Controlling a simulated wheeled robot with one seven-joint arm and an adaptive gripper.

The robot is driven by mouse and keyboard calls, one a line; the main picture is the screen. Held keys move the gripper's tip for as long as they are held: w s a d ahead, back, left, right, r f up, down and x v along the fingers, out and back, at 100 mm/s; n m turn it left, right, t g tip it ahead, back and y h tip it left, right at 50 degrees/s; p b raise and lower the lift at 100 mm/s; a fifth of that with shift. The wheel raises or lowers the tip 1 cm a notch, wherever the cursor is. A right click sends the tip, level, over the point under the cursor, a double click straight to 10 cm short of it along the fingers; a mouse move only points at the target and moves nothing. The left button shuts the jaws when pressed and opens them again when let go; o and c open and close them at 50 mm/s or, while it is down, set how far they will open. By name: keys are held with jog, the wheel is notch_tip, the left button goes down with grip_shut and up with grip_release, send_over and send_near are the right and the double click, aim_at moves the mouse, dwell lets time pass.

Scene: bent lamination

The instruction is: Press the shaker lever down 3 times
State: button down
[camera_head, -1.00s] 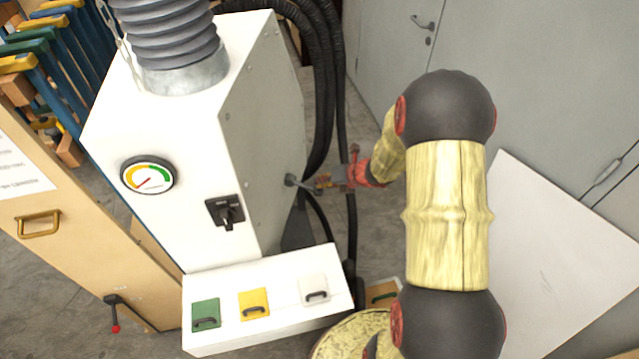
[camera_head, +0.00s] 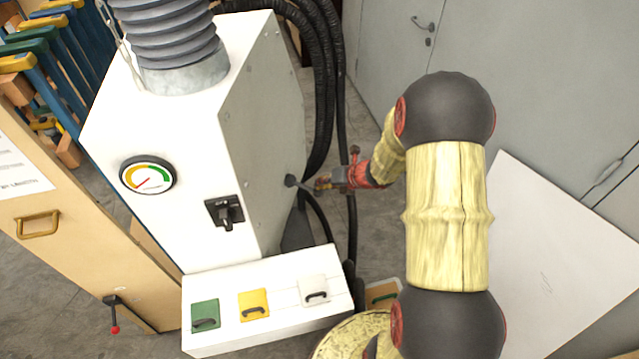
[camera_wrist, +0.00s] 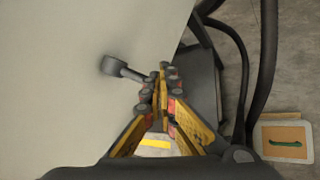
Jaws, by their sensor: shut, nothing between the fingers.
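The shaker lever (camera_head: 299,186) is a short grey rod on a round pivot on the right side wall of the white machine (camera_head: 262,130). In the wrist view the lever (camera_wrist: 128,72) runs from its dark pivot towards the fingertips. My gripper (camera_head: 318,184) is at the lever's free end, with its fingers together and nothing between them. In the wrist view my gripper (camera_wrist: 161,76) has its tips right by the rod's end, which they partly hide. Whether they touch it I cannot tell.
Black hoses (camera_head: 325,90) hang behind and beside my gripper. Below the lever is a white box (camera_head: 270,326) with green, yellow and white handled lids. A gauge (camera_head: 148,175) and a black switch (camera_head: 225,212) are on the machine's front. A white panel (camera_head: 545,250) leans at right.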

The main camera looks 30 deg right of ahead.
jog(key=shift+r+p, duration=2.1)
jog(key=shift+r, duration=0.3)
jog(key=shift+r, duration=0.1)
jog(key=shift+r+p, duration=2.2)
jog(key=shift+r, duration=0.25)
notch_tip(320, 180, up, 4)
jog(key=p, duration=0.5)
jog(key=shift+f, duration=0.1)
jog(key=shift+f, duration=0.15)
notch_tip(320, 180, down, 9)
jog(key=b, duration=0.7)
jog(key=shift+b, duration=0.35)
